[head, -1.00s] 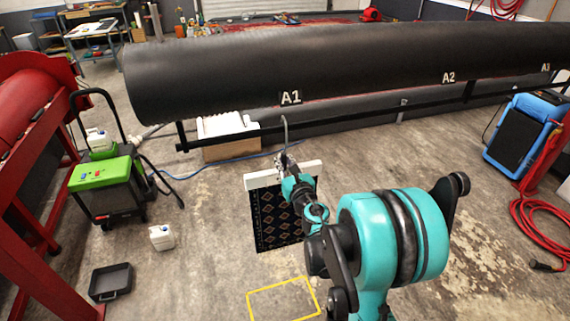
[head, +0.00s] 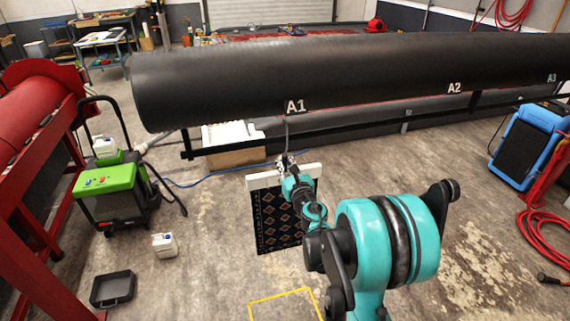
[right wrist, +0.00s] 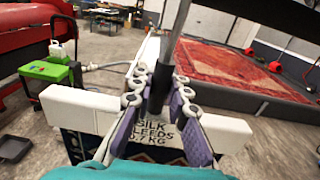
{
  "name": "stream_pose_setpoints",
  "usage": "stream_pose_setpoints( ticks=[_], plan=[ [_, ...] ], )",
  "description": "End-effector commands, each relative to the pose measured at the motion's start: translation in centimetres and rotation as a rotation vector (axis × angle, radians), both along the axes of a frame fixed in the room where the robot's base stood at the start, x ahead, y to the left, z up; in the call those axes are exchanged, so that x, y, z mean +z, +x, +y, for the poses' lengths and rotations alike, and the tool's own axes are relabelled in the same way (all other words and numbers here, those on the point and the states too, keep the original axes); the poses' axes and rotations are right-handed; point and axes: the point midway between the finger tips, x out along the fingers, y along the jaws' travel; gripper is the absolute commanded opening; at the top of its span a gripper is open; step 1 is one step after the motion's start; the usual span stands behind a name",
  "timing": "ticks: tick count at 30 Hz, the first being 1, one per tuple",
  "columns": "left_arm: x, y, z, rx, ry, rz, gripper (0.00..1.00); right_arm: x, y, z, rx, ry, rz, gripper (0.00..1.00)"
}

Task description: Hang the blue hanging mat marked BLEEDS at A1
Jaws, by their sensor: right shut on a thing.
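The hanging mat (head: 280,225) is dark blue with a tan diamond pattern and hangs from a white bar (head: 308,170) with a hook rod (head: 287,130) on top. In the right wrist view its label (right wrist: 150,142) reads in part "SILK", "LEEDS" and "0.7 KG". My right gripper (head: 285,162) is shut on the hanger's stem (right wrist: 157,90), just above the bar. The A1 label (head: 296,106) is on the big black roller (head: 380,72); the rod's top reaches just below it in the head view. Whether it touches the roller I cannot tell. My left gripper is not in view.
A green machine (head: 108,192) and a red frame (head: 38,215) stand at the left. A white jug (head: 164,245) and a black tray (head: 112,289) are on the floor. A blue machine (head: 530,140) stands at the right. A yellow floor outline (head: 283,305) is empty.

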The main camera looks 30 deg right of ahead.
Motion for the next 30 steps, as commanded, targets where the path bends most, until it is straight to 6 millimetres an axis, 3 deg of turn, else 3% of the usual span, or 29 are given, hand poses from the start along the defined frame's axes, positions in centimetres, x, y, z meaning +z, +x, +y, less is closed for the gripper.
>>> stream_pose_setpoints(
  ticks=[8,30],
  plan=[
    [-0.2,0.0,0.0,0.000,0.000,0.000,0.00,-0.2,0.0,0.0,0.000,0.000,0.000,0.00],
    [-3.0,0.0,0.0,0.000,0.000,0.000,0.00,-3.2,0.0,0.0,0.000,0.000,0.000,0.00]
  ],
)
